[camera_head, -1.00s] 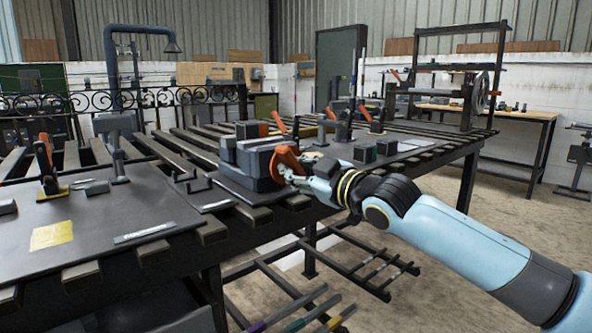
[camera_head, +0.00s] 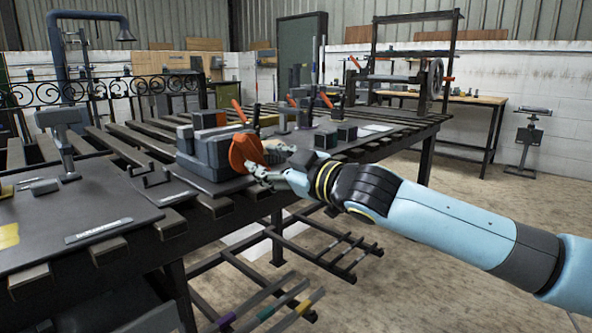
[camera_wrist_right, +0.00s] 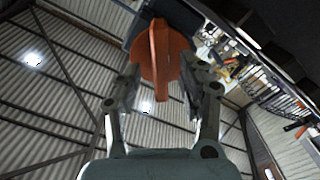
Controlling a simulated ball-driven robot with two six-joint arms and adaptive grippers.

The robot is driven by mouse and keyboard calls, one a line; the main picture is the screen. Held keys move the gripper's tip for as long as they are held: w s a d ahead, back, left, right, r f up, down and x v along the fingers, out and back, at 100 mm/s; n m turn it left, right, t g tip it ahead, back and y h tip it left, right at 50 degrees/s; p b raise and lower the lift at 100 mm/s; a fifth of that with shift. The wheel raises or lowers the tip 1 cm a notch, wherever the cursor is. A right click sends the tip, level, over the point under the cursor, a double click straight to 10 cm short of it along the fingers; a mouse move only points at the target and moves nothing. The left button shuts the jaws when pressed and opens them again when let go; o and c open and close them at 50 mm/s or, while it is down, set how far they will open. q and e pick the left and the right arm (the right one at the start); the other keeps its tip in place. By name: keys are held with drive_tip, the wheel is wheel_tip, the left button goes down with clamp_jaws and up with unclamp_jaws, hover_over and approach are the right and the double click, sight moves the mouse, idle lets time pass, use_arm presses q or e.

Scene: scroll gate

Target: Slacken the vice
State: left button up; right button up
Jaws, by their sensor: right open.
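The vice (camera_head: 198,158) is a grey block-like body near the edge of the slatted metal table. Its orange handle (camera_head: 243,152) is a broad knob with a raised grip, on the side facing my right arm. My right gripper (camera_head: 268,165) is at this handle, coming from the right. In the right wrist view the orange handle (camera_wrist_right: 165,55) stands between the two spread fingers of the right gripper (camera_wrist_right: 171,82), with gaps visible beside it. The vice body is mostly out of that view. My left gripper is not in view.
The slatted table (camera_head: 140,150) carries a dark plate (camera_head: 85,205) at left with a small post stand (camera_head: 62,140). Several dark blocks and orange-handled clamps stand behind the vice. Bars with coloured ends (camera_head: 265,310) lie below.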

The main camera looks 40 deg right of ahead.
sight(257, 156)
drive_tip(key=s, duration=0.8)
drive_tip(key=shift+d, duration=0.25)
drive_tip(key=shift+a, duration=0.1)
drive_tip(key=s+a+f+m+g+y+p, duration=0.1)
drive_tip(key=a+f+m+g+y+p, duration=0.25)
drive_tip(key=m, duration=0.95)
drive_tip(key=w+d+r+m+t+h+p, duration=0.1)
drive_tip(key=d+r+m+t+h+p, duration=0.15)
drive_tip(key=m, duration=0.95)
drive_tip(key=w+d+r+m+t+h+p, duration=0.1)
drive_tip(key=r+m+p, duration=0.15)
drive_tip(key=m, duration=0.85)
drive_tip(key=w, duration=0.3)
drive_tip(key=w+p, duration=0.1)
drive_tip(key=w, duration=0.3)
drive_tip(key=w+a, duration=0.1)
drive_tip(key=w, duration=0.2)
drive_tip(key=shift+w+a+f+p, duration=0.1)
drive_tip(key=shift+w+f+p, duration=0.2)
drive_tip(key=shift+f+p, duration=0.05)
